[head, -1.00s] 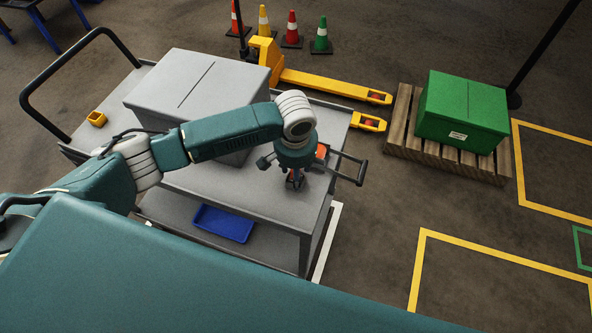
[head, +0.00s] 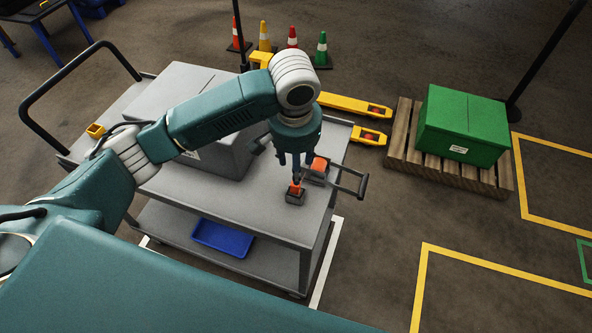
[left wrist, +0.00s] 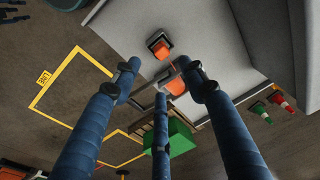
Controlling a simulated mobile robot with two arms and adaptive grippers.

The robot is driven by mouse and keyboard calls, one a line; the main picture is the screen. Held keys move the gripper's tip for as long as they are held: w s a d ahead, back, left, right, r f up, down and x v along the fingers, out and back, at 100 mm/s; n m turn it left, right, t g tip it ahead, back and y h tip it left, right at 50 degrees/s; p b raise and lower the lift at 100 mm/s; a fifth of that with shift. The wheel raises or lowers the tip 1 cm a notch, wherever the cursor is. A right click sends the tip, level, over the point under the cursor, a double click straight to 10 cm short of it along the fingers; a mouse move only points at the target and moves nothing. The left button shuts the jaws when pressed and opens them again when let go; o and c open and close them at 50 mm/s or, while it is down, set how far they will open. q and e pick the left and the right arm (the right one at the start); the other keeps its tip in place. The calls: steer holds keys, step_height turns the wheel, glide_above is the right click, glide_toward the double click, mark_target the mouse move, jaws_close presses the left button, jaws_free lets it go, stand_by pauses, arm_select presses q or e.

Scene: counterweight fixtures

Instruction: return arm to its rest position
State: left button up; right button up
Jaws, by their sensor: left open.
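My left arm (head: 215,112) reaches in from the left over a grey cart (head: 255,195). My left gripper (head: 296,172) points down, open, just above a small dark block with an orange top (head: 295,196) on the cart top. A second orange-topped block (head: 318,167) stands close behind it, partly hidden by the gripper. In the left wrist view my three blue fingers (left wrist: 158,76) are spread with nothing between them. The two blocks show there as one orange top (left wrist: 162,50) and another (left wrist: 174,87) near the fingertips. My right gripper is not in view.
A large grey box (head: 175,92) fills the cart's left part, behind my arm. A green box (head: 462,127) stands on a pallet (head: 401,150) at the right.

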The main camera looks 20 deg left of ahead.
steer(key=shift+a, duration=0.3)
